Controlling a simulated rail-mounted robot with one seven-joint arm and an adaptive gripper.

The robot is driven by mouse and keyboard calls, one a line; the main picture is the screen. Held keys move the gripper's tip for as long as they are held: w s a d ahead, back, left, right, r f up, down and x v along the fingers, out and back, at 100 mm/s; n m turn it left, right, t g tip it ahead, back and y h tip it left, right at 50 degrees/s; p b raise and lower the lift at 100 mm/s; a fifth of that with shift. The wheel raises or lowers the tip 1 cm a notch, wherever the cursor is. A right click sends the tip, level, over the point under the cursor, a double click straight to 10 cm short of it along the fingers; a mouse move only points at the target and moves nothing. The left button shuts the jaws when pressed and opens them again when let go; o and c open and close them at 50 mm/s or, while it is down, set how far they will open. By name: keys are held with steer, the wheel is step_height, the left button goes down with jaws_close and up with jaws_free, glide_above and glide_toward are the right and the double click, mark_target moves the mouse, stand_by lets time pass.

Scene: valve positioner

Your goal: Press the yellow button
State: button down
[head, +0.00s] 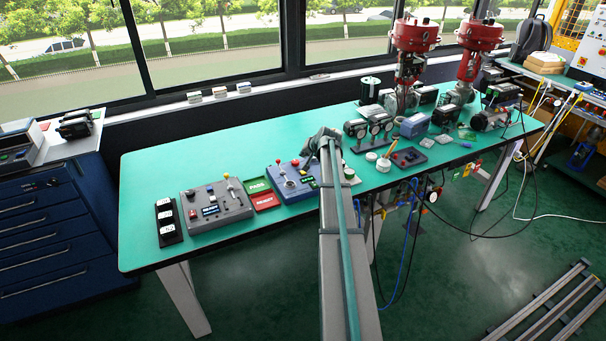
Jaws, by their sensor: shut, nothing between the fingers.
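A grey control box (217,204) stands on the left part of the green table, with a small display, dark knobs and a lever with a yellowish knob (226,176). My arm (337,240) reaches from the bottom edge over the table and bends down near the second box. My gripper is hidden behind the arm.
Green and red plates (264,202) lie between the boxes. A dark strip with white dials (168,221) lies at the left. Gauges (368,130), small parts and red-topped valves (414,36) crowd the right. The table's back left (190,153) is clear.

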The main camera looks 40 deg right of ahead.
steer(key=b, duration=0.2)
glide_above(303, 173)
steer(key=f, duration=0.5)
steer(key=shift+d, duration=0.3)
steer(key=shift+f+b, duration=0.3)
steer(key=shift+f, duration=0.3)
steer(key=shift+f, duration=0.15)
steer(key=shift+f+b, duration=0.3)
steer(key=shift+b, duration=0.15)
steer(key=shift+f+b, duration=0.35)
steer(key=shift+f, duration=0.05)
stand_by(0.8)
stand_by(0.4)
steer(key=shift+r, duration=0.85)
